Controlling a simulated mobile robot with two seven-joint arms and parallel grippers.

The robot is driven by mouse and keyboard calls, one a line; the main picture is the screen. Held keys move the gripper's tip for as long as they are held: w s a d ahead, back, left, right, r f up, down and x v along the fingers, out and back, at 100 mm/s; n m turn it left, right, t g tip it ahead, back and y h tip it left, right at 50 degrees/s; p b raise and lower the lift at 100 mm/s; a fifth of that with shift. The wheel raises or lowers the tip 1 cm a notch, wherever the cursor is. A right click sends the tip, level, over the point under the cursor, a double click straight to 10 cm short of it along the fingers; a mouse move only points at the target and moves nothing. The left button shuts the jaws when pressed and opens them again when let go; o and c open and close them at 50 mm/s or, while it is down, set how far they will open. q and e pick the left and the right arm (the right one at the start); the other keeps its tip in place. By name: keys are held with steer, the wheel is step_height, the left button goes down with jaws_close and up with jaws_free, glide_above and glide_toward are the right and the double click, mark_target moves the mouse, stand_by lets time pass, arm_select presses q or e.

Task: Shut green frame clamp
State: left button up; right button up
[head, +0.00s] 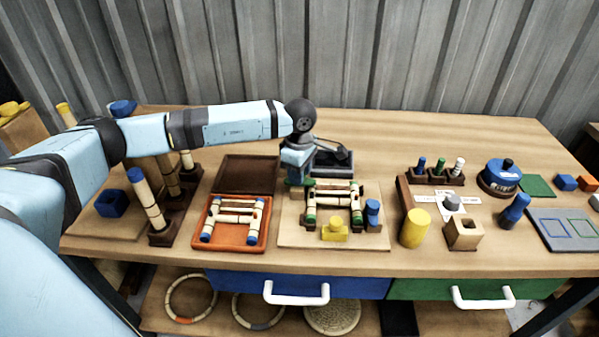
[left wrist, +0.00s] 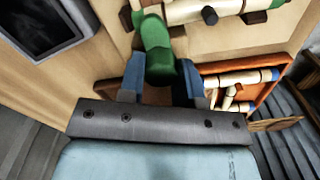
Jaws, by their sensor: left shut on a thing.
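My left gripper (head: 295,172) reaches down at the back left corner of the bamboo frame (head: 333,186). In the left wrist view its two blue fingers (left wrist: 163,85) stand on either side of the rounded green frame clamp (left wrist: 160,62) and are shut on it. In the head view the gripper mostly hides this clamp. The frame lies on a pale wooden board (head: 290,232) and has green-ended pieces. A blue upright piece (head: 373,208) stands at its right and a yellow block (head: 334,233) at its front. My right gripper is not in view.
An orange tray (head: 232,243) with bamboo pieces lies left of the board. A dark tray (head: 345,163) stands behind it. Wooden stands with bamboo rods (head: 147,200) are further left. A yellow cylinder (head: 415,228) and a wooden block (head: 463,234) stand right.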

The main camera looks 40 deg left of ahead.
arm_select(q)
steer(key=o, duration=0.9)
step_height(320, 180, up, 14)
steer(key=shift+f, duration=0.1)
stand_by(0.5)
